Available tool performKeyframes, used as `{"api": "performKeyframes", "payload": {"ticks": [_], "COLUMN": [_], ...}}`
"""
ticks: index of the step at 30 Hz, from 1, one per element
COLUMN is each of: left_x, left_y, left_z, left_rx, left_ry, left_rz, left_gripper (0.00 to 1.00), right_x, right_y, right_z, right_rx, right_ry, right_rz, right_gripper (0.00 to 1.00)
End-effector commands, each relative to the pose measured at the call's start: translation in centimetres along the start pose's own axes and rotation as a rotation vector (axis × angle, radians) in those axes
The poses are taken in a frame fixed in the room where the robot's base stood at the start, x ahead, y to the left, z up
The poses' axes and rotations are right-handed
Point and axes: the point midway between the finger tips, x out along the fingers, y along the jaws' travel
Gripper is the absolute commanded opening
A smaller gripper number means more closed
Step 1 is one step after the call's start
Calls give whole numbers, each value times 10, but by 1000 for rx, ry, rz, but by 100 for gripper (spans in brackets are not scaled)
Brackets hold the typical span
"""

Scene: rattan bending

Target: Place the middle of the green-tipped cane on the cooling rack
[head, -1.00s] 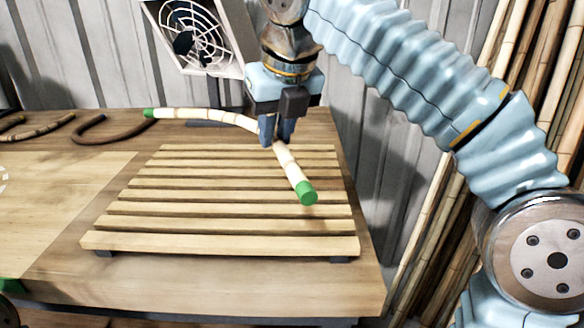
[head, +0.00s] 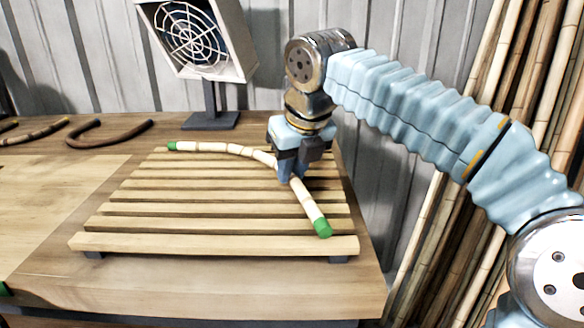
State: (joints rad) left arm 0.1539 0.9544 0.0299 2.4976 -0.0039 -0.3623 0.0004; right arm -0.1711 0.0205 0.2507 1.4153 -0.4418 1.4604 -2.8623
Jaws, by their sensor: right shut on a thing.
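The green-tipped cane (head: 240,150) is pale, with darker joints, a green cap at each end and a bend near its middle. My right gripper (head: 290,177) is shut on it near the bend. The cane lies over the slatted wooden cooling rack (head: 130,222), with one green tip over the back left slats and the other over the front right slats. It looks at or very near slat height; I cannot tell whether it touches everywhere. The jaws hide a short piece of the cane. My left gripper is not in view.
A fan (head: 197,38) on a dark stand is behind the rack. A dark bent cane (head: 97,128) and a jointed cane (head: 38,134) lie at the back left of the wooden table. Tall bamboo poles (head: 470,190) lean at the right. The table left of the rack is clear.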

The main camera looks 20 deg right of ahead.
Motion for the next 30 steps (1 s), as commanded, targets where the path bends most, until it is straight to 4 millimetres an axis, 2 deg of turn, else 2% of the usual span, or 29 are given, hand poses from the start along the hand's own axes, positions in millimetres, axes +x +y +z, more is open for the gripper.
{"api": "performKeyframes", "payload": {"ticks": [3, 4, 9, 15, 19, 30], "left_x": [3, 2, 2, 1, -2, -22], "left_y": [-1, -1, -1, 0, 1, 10], "left_z": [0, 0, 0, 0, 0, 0], "left_rx": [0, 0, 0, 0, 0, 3], "left_ry": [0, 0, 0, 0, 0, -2], "left_rz": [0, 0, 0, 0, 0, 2], "left_gripper": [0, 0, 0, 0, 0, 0], "right_x": [4, 3, 3, 3, -7, -89], "right_y": [0, 0, 0, 0, 0, 0], "right_z": [-2, -2, -1, -1, 1, 2], "right_rx": [0, 0, 0, 0, 0, 0], "right_ry": [0, 0, 1, 1, -1, -2], "right_rz": [0, 0, -1, -1, 0, 1], "right_gripper": [0, 23, 46, 46, 46, 46]}}
